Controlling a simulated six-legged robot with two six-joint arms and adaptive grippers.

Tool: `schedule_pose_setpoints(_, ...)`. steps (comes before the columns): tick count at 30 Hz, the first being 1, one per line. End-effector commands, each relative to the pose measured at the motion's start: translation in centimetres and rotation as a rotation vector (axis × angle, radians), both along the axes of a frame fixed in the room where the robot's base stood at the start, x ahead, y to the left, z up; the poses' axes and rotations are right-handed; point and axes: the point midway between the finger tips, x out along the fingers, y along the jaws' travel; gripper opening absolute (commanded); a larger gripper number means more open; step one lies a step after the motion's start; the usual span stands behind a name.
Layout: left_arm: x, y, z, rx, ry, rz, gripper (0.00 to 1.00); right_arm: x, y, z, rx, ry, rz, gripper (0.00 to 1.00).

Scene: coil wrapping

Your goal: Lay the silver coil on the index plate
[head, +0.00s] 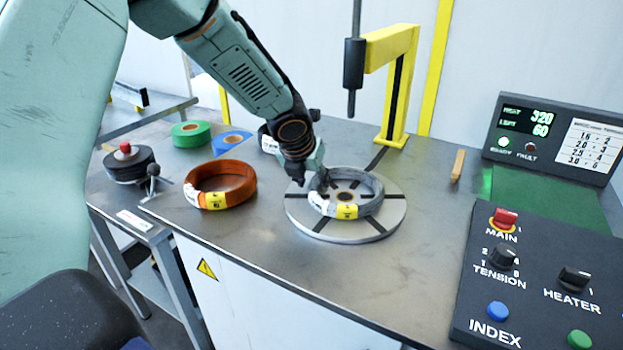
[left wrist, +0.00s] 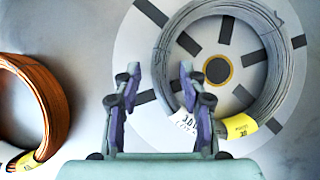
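The silver coil (head: 372,200) lies flat on the round index plate (head: 390,222), roughly centred around its hub, with a yellow label at the front. My left gripper (head: 308,178) is down at the coil's left side. In the left wrist view, the gripper (left wrist: 156,90) is open, with one finger outside the coil (left wrist: 279,75) over the plate (left wrist: 133,50) and the other just inside the ring. A gap shows between the outer finger and the coil wall. My right gripper is not in view.
An orange coil (head: 238,190) lies left of the plate. Green tape (head: 191,132) and a blue item (head: 232,142) lie behind it. A yellow post (head: 400,90) stands behind the plate. A control panel (head: 540,290) is at the right. Bare table shows in front of the plate.

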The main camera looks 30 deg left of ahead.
Motion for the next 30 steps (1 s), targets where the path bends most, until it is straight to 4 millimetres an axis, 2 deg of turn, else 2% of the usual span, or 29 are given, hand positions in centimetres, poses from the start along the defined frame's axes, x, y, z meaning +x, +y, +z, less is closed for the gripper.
schedule_pose_setpoints(7,0.0,0.0,0.2,0.000,-0.002,0.000,0.42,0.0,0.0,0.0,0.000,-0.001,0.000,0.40)
schedule_pose_setpoints(10,-0.3,-0.1,0.9,-0.001,-0.003,-0.001,0.42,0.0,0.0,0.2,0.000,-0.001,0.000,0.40)
schedule_pose_setpoints(24,-4.6,-0.9,8.7,-0.002,-0.005,-0.001,0.42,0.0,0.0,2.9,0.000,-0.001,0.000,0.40)
schedule_pose_setpoints(30,-5.7,-1.1,10.3,-0.001,-0.002,-0.001,0.42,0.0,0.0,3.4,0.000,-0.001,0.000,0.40)
